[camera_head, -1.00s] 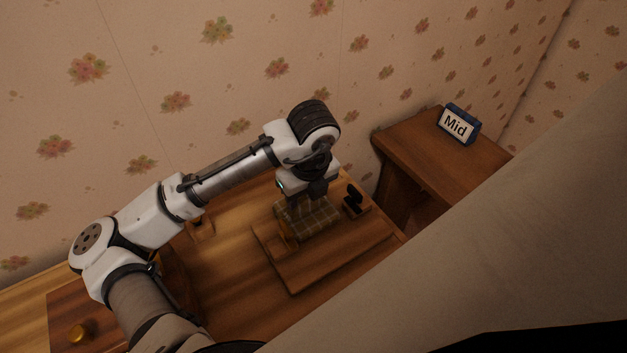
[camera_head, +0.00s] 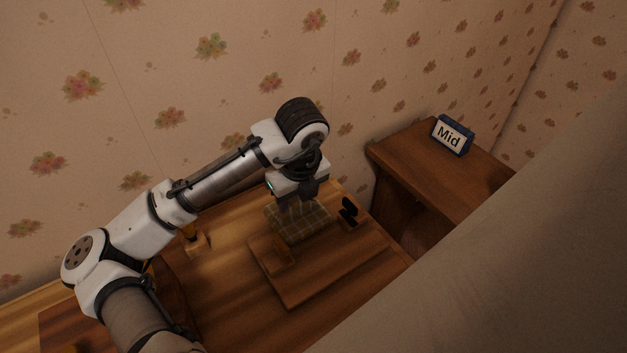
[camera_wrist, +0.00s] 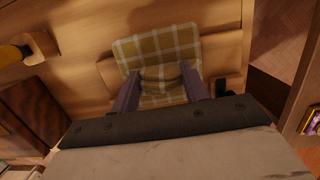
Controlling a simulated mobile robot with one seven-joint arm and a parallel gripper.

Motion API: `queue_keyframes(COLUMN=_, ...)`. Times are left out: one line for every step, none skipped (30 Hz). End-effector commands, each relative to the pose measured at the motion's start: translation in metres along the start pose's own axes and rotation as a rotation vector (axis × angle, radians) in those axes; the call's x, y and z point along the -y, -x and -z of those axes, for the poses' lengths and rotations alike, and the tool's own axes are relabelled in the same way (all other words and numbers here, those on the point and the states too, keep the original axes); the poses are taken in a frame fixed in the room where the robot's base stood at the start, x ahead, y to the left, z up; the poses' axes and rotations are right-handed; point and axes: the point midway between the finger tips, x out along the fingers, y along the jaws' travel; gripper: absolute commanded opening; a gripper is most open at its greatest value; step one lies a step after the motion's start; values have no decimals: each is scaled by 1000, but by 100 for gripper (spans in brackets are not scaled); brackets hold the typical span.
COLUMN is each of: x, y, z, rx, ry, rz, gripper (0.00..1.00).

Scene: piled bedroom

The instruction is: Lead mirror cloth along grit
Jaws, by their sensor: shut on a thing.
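The plaid olive-and-white cloth (camera_head: 298,222) lies toward the back of a wooden board (camera_head: 318,277) on the wooden tabletop. In the wrist view the cloth (camera_wrist: 158,52) is bunched between my two fingers. My gripper (camera_head: 299,206) points down over it; its fingers (camera_wrist: 160,78) are shut on the cloth. The cloth's far part spreads flat beyond the fingertips. I cannot make out a mirror or any grit.
A black object on a small wooden base (camera_head: 349,214) stands right of the cloth. A yellow-topped item in a wooden holder (camera_head: 194,241) stands to the left. A lower side table (camera_head: 430,167) bears a "Mid" sign (camera_head: 452,136). A large beige surface fills the right.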

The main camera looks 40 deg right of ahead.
Motion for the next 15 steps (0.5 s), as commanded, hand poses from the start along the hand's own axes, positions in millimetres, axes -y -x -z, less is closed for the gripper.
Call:
queue_keyframes(x=0, y=0, z=0, rx=0, ry=0, rz=0, gripper=12)
queue_keyframes(x=0, y=0, z=0, rx=0, ry=0, rz=0, gripper=12)
queue_keyframes(x=0, y=1, z=0, rx=0, ry=0, rz=0, gripper=12)
queue_keyframes(x=0, y=2, z=0, rx=0, ry=0, rz=0, gripper=12)
queue_keyframes(x=0, y=3, z=0, rx=0, ry=0, rz=0, gripper=12)
queue_keyframes(x=0, y=6, z=-1, rx=0, ry=0, rz=0, gripper=12)
queue_keyframes(x=0, y=9, z=-1, rx=0, ry=0, rz=0, gripper=12)
queue_keyframes(x=0, y=12, z=-2, rx=0, ry=0, rz=0, gripper=12)
queue_keyframes(x=0, y=16, z=-2, rx=0, ry=0, rz=1, gripper=12)
queue_keyframes(x=0, y=20, z=-3, rx=0, ry=0, rz=1, gripper=12)
queue_keyframes(x=0, y=24, z=-4, rx=0, ry=0, rz=1, gripper=12)
queue_keyframes(x=0, y=29, z=-4, rx=0, ry=0, rz=1, gripper=12)
queue_keyframes(x=0, y=33, z=-5, rx=-1, ry=0, rz=1, gripper=12)
queue_keyframes(x=0, y=37, z=-6, rx=-1, ry=0, rz=1, gripper=12)
queue_keyframes(x=0, y=41, z=-6, rx=-1, ry=0, rz=1, gripper=12)
